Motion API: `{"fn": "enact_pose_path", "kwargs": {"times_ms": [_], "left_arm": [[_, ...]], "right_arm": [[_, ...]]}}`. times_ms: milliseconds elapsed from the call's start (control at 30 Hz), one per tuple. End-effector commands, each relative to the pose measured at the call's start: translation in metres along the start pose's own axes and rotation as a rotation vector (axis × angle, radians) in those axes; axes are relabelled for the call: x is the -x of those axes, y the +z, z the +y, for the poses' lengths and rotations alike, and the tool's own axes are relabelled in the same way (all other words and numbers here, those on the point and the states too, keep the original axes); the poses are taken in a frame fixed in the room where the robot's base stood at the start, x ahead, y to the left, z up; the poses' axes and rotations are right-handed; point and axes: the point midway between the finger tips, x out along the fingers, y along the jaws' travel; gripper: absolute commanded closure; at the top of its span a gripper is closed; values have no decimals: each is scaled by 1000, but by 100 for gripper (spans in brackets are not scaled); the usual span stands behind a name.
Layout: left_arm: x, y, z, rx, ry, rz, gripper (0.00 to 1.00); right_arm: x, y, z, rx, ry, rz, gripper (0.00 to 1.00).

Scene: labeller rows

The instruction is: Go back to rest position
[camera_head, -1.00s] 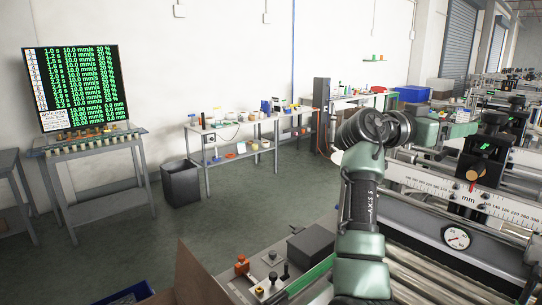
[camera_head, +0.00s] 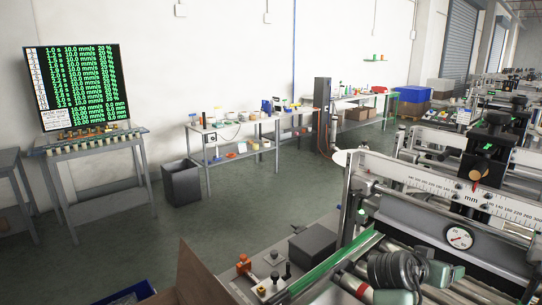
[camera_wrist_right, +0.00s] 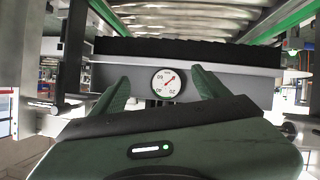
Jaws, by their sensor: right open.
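My right gripper (camera_wrist_right: 160,77) shows in the right wrist view. Its two green fingers stand wide apart, with nothing between them. Beyond the fingers is a round white dial gauge (camera_wrist_right: 166,82) on a grey bar; I cannot tell how far off it is. My left gripper is in neither view.
The labelling machine fills the right, with a scale rail (camera_head: 425,182) and a dial gauge (camera_head: 459,237). A dark box (camera_head: 313,243) and orange-topped fitting (camera_head: 244,265) sit at its near side. A bin (camera_head: 181,183) and a workbench (camera_head: 232,133) stand beyond open floor.

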Motion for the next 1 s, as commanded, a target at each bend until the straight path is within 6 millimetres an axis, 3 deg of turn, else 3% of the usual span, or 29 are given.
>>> {"fn": "enact_pose_path", "kwargs": {"times_ms": [33, 200, 300, 400, 600, 900, 1000], "left_arm": [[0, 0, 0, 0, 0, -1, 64], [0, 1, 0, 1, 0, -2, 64], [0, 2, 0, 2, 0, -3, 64], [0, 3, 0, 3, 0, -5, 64], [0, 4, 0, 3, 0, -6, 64], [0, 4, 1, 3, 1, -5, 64], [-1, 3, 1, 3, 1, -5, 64]], "right_arm": [[-1, 42, 5, 57, -40, -43, 25], [24, 167, 17, 251, -240, -197, 25], [55, 230, 28, 365, -373, -286, 25], [85, 273, 38, 450, -482, -355, 25], [135, 327, 56, 561, -638, -453, 25], [198, 374, 83, 672, -818, -564, 25], [210, 387, 87, 696, -859, -592, 25]]}}
